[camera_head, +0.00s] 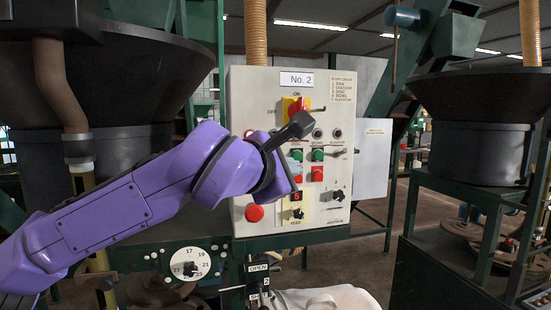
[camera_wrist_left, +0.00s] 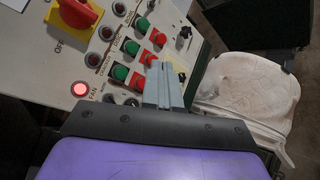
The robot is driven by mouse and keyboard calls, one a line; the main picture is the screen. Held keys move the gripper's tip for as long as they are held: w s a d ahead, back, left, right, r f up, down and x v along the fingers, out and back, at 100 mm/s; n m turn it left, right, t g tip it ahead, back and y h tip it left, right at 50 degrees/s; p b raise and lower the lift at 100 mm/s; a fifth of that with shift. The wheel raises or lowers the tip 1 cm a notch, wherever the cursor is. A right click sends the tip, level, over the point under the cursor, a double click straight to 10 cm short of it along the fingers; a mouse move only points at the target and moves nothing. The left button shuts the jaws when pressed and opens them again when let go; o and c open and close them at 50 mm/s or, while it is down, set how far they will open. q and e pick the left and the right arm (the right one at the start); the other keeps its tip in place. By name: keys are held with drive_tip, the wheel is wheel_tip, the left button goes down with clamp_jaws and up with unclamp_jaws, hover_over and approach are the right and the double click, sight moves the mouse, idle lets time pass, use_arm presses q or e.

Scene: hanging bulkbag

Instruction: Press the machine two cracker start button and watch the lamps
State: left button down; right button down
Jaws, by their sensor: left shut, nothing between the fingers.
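The white control panel marked No. 2 (camera_head: 338,110) stands ahead of me. In the left wrist view, the green button I take as cracker start (camera_wrist_left: 120,72) shows beside a red button (camera_wrist_left: 138,80), left of the fingers. The cracker lamp (camera_wrist_left: 93,60) above it looks unlit. The fan lamp (camera_wrist_left: 80,88) glows red; the other lamps (camera_wrist_left: 106,33) look dark. My left gripper (camera_head: 296,188) is shut and empty in front of the panel, hiding its left part in the head view. Its fingers (camera_wrist_left: 161,68) show in the wrist view; contact cannot be told.
A yellow-backed red rotary switch (camera_head: 295,106) is at the panel's top and a red mushroom button (camera_head: 254,213) at lower left. Dark hoppers (camera_head: 470,125) stand on both sides. A white sack (camera_head: 325,299) is below. A numbered dial (camera_head: 190,263) is at lower left.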

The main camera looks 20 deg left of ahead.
use_arm(q)
drive_tip(key=w+a+p, duration=0.2)
drive_tip(key=w+a, duration=0.3)
drive_tip(key=w, duration=0.2)
drive_tip(key=shift+w+p, duration=0.2)
drive_tip(key=shift+p, duration=0.2)
drive_tip(key=shift+f, duration=0.1)
idle(1.8)
drive_tip(key=shift+w+a, duration=0.15)
drive_tip(key=shift+w, duration=0.15)
